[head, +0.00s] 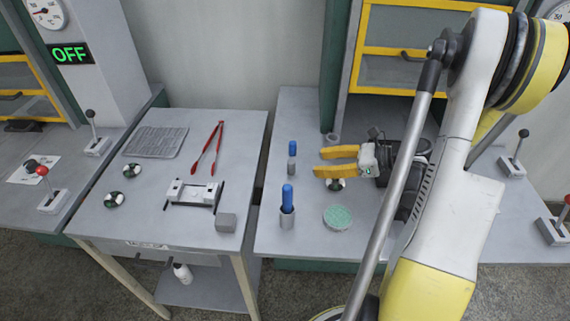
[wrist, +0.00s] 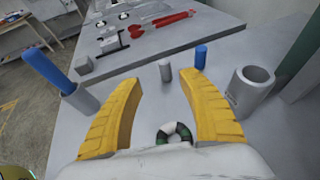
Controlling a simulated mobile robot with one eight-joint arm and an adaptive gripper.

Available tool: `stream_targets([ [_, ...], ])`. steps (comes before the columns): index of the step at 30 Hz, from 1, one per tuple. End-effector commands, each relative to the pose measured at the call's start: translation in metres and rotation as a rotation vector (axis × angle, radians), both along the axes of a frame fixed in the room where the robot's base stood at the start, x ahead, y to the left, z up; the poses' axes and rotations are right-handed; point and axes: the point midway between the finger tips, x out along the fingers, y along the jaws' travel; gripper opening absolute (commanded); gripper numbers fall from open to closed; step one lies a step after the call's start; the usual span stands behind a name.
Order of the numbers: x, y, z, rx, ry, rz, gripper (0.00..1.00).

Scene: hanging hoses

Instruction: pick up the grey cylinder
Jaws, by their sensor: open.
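The small grey cylinder (head: 292,171) stands upright near the left edge of the right-hand table. In the wrist view the cylinder (wrist: 165,71) shows beyond the fingertips, in the gap between them. A blue cylinder (head: 292,147) stands just behind it in the head view; the wrist view shows this blue cylinder (wrist: 200,57) apart from the grey one. My gripper (head: 319,162) is open and empty, to the right of the grey cylinder, its yellow fingers pointing left toward it. They do not touch it.
A blue peg (head: 288,194) stands in a grey holder (head: 287,217) in front. A green disc (head: 338,217) lies to its right. A green-white ring (wrist: 174,132) lies below my gripper. A hollow grey cup (wrist: 250,92) stands right. Red tongs (head: 206,148) and a grey block (head: 226,222) are leftward.

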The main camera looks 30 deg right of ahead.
Motion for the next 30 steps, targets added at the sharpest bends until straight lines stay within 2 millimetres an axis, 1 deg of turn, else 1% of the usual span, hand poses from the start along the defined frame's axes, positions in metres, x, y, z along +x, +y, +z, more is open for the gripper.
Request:
stream_targets([
  [6, 0.026, 0.023, -0.016, 0.001, 0.001, 0.005, 0.48],
  [13, 0.041, 0.034, -0.022, 0.000, 0.001, 0.004, 0.48],
  [18, 0.065, 0.046, -0.032, -0.001, 0.001, 0.004, 0.48],
  [21, 0.074, 0.054, -0.036, -0.001, 0.000, 0.004, 0.48],
  [24, 0.078, 0.057, -0.037, -0.001, 0.001, 0.002, 0.48],
  [30, 0.079, 0.057, -0.036, -0.001, 0.000, 0.001, 0.48],
])
